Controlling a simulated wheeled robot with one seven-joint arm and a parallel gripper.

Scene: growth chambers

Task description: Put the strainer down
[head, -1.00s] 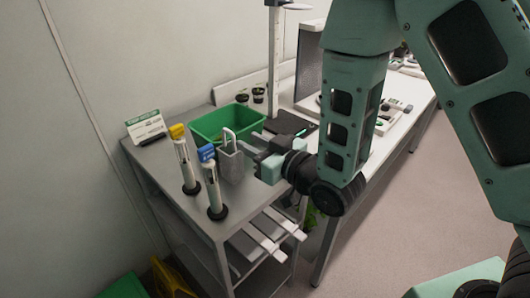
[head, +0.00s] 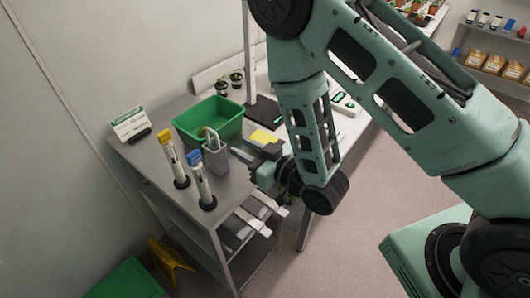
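The strainer (head: 216,158) is a small grey basket with an upright looped handle. It stands on the grey bench top (head: 151,157) in the head view, close in front of the green tub (head: 211,118). My gripper (head: 240,154) is just to the right of the strainer, low over the bench. Its fingers point left toward the strainer and appear open, with a small gap between them and it. The far finger is hard to make out.
Two tubes on black bases, one yellow-capped (head: 173,160) and one blue-capped (head: 202,183), stand left of the strainer. A sign (head: 129,124) stands at the left edge. A yellow card (head: 264,137) lies behind my gripper. White bars (head: 254,222) stick out below the bench top.

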